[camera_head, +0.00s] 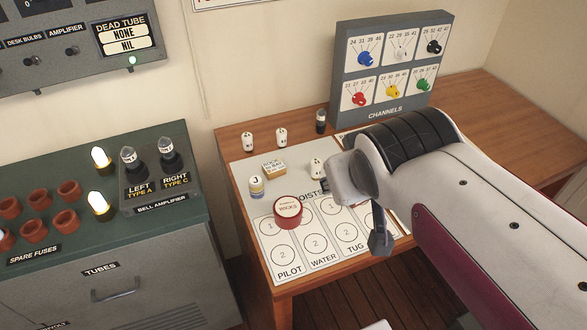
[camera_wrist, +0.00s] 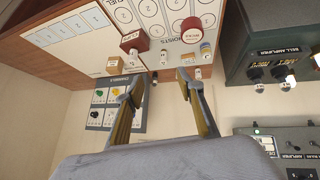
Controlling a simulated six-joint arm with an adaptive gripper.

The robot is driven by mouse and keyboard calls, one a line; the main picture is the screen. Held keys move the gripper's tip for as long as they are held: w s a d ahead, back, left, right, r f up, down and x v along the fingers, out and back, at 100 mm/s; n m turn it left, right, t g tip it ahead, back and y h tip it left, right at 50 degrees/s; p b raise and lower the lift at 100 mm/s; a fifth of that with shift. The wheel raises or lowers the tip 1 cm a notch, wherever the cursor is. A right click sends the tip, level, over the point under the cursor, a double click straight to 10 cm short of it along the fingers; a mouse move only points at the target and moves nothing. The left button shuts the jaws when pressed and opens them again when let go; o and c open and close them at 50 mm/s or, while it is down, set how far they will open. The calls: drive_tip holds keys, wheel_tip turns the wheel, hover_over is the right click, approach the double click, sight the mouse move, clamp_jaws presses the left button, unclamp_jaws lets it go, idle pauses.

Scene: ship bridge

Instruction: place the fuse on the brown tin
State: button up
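My gripper (camera_wrist: 160,82) is open in the wrist view, its two fingers apart with nothing held between them. In the head view my gripper (camera_head: 380,240) is above the desk chart's right part, mostly hidden by my arm. A tan, box-like item (camera_wrist: 115,66) is beyond the left finger in the wrist view; I cannot tell whether it is the brown tin. A dark red tin marked WICKS (camera_head: 288,211) stands on the chart. Small white cylinders, one (camera_head: 318,167) left of my gripper, stand on the desk; I cannot tell which piece is the fuse.
A grey channels panel (camera_head: 387,111) with coloured knobs stands at the desk's back. A cream-and-yellow box (camera_head: 273,168) and a jar marked J (camera_head: 256,186) stand near the tin. Brown spare-fuse cups (camera_head: 64,221) stand left.

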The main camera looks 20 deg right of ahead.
drive_tip(key=s+a+f+g+y, duration=0.1)
drive_tip(key=s+a+f+y, duration=0.1)
drive_tip(key=s+a, duration=0.5)
drive_tip(key=shift+a+f+n+g, duration=0.2)
drive_tip(key=shift+f+n+g, duration=0.1)
drive_tip(key=shift+n, duration=0.1)
